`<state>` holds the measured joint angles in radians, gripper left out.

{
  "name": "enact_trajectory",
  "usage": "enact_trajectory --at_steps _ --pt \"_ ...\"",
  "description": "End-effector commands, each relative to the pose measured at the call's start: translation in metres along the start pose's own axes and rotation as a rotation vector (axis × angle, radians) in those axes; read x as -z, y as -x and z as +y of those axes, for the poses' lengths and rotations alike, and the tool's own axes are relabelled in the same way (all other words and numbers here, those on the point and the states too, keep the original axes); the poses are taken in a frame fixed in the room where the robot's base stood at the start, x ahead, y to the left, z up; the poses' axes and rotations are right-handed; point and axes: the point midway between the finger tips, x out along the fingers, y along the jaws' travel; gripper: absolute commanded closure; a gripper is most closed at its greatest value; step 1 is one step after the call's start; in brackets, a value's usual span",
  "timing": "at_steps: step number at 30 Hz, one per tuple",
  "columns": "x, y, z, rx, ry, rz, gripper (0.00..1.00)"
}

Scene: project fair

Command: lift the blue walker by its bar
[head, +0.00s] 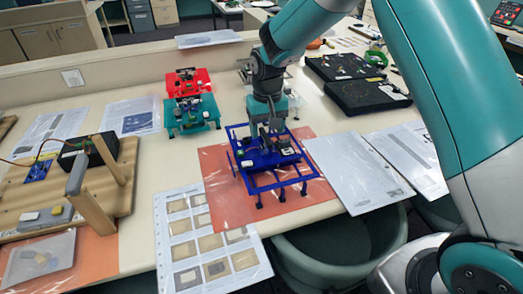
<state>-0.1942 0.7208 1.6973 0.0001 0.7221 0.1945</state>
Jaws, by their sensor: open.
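The blue walker (266,180) stands upright on an orange sheet (222,206) near the front edge of the table. It has a flat blue deck with small electronic parts on top and several thin legs. My gripper (262,136) points down over the walker's deck, its jaws open at or just above the parts there. The bar cannot be picked out clearly, as the gripper and the electronics cover the middle of the walker. I cannot tell whether the jaws touch it.
A teal walker (191,120) and a red walker (190,80) stand behind to the left. A wooden rig (112,200) is at the left. Printed sheets (365,172) lie right, black foam cases (365,95) behind them. A grey-green bin (340,250) is below the table edge.

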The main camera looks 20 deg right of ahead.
Motion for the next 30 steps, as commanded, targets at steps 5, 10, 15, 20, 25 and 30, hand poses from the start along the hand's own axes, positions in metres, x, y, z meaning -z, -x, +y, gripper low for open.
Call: enact_trajectory --at_steps 5,10,15,20,25,30 --pt "-0.004 -0.025 -0.003 -0.001 0.001 -0.008 0.36" --pt "-0.003 -0.044 -0.003 0.000 0.001 -0.003 0.36" --pt "-0.002 -0.047 -0.003 0.000 0.000 -0.001 0.36" --pt "-0.002 -0.046 -0.003 0.000 0.000 -0.001 0.57" --pt "-0.002 -0.046 -0.003 0.000 0.000 0.000 0.78" --pt "-0.002 -0.045 -0.003 0.000 0.000 0.001 0.78"
